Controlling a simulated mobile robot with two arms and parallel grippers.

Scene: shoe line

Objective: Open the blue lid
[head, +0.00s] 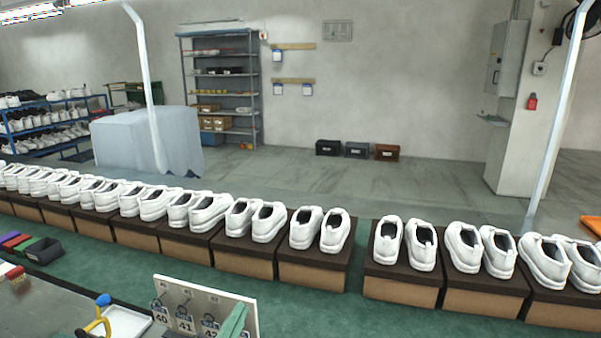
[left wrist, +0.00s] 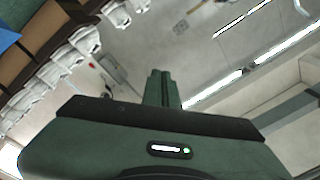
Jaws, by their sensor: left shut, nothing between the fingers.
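I cannot clearly make out a blue lid in either view. Blue shows on a small item (head: 9,237) in the coloured row at the left edge of the head view, and as a blue patch (left wrist: 8,35) in the top left corner of the left wrist view; I cannot tell what either is. My left gripper (head: 238,312) shows as green fingers at the bottom of the head view, in front of the white number board. In the left wrist view its fingers (left wrist: 162,75) are together and hold nothing. My right gripper is not in view.
A row of brown boxes (head: 315,268) with white shoes runs across the green surface. The number board (head: 168,291) with hanging tags stands at the front. A blue-and-yellow tool (head: 103,312) and white tray (head: 128,322) lie on the grey table left of it.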

